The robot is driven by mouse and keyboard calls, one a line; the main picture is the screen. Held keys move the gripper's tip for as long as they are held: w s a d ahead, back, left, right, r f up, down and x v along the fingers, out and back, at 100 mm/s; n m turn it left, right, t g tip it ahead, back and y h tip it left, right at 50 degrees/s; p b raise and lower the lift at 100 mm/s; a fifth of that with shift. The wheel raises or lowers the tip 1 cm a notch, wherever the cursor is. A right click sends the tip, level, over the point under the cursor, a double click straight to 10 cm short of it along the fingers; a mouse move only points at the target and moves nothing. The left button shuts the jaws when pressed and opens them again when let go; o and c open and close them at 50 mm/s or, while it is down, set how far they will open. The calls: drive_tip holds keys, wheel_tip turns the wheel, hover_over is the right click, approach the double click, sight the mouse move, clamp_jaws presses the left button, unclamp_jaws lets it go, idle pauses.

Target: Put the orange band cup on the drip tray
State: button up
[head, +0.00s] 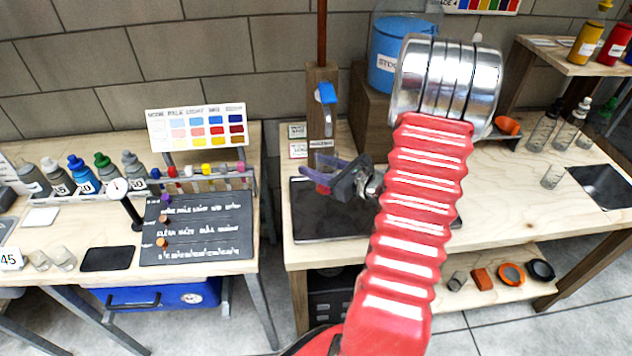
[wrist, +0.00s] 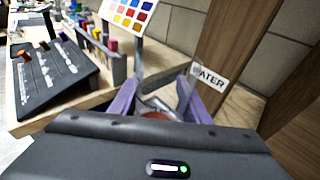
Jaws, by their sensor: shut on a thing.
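My gripper (head: 322,176) is in the centre of the head view, its purple fingers above the dark drip tray (head: 312,226) and below the wooden post with the blue tap handle. In the wrist view the fingers (wrist: 155,100) are shut on a clear cup with a reddish-orange band (wrist: 157,116), which I take for the orange band cup. Most of the cup is hidden behind the gripper body, and the fingers cover it in the head view. I cannot tell whether its base touches the tray.
The tap post (head: 322,125) stands close behind my gripper, and its WATER label (wrist: 208,77) shows in the wrist view. A blue container (head: 397,55) is behind my arm. A dark sloped board (head: 197,230) and vial rack lie left, across a gap.

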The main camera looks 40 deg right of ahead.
drive_tip(key=shift+f, duration=0.6)
drive_tip(key=shift+f, duration=2.05)
drive_tip(key=shift+f, duration=0.1)
drive_tip(key=o, duration=1.1)
